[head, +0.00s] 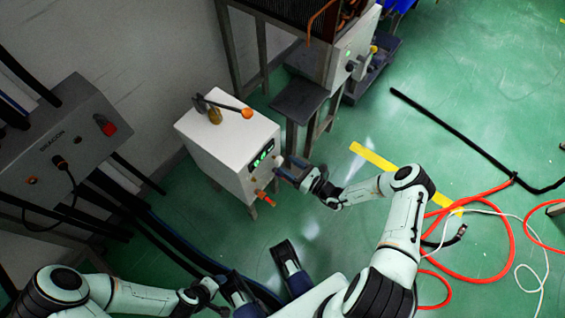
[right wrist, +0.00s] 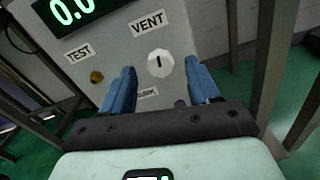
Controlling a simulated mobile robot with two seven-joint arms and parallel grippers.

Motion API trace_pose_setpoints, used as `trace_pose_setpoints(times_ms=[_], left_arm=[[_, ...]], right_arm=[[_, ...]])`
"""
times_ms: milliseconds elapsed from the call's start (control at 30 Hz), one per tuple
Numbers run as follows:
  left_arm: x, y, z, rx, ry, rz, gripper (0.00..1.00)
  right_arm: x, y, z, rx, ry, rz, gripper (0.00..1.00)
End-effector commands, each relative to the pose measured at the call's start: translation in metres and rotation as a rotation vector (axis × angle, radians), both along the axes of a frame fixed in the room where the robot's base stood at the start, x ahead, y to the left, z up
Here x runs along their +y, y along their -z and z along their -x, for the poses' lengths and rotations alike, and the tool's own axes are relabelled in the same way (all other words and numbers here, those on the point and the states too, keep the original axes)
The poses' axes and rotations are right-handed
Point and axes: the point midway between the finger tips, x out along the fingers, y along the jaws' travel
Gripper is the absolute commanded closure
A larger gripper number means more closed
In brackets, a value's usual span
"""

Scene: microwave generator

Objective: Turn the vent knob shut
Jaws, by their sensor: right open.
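The white cabinet (head: 228,150) has a front panel with a green lit display (head: 263,152). In the right wrist view, the vent knob (right wrist: 160,64) is a round white knob with a dark upright slot, under the VENT label (right wrist: 148,24). My right gripper (right wrist: 160,68) is open, with one blue finger on each side of the knob; I cannot tell whether they touch it.
A brass TEST fitting (right wrist: 96,77) sits left of the knob. An orange-tipped fitting (head: 265,198) sticks out low on the panel. A grey Beacon box (head: 62,140) stands at left. Red hose (head: 512,235) and white cable lie on the floor at right. Green floor is open in front.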

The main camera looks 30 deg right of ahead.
Motion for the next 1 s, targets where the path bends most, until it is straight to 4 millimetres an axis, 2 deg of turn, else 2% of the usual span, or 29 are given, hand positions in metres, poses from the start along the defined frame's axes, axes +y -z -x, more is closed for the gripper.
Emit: trace_pose_setpoints(times_ms=[200, 567, 733, 767, 1000], left_arm=[[0.004, 0.006, -0.008, -0.020, -0.008, -0.010, 0.37], [0.005, 0.007, -0.010, -0.025, -0.010, -0.013, 0.37], [0.005, 0.007, -0.009, -0.025, -0.010, -0.011, 0.37], [0.005, 0.007, -0.009, -0.025, -0.010, -0.011, 0.37], [0.004, 0.006, -0.009, -0.024, -0.010, -0.011, 0.37]], right_arm=[[0.010, 0.001, -0.023, 0.001, -0.001, 0.000, 0.39], [0.012, 0.000, -0.028, 0.001, 0.000, -0.001, 0.39], [0.012, 0.000, -0.028, 0.001, -0.001, -0.001, 0.91], [0.012, 0.000, -0.028, 0.001, -0.001, -0.001, 0.96], [0.012, 0.000, -0.028, 0.006, -0.001, -0.012, 0.95]])
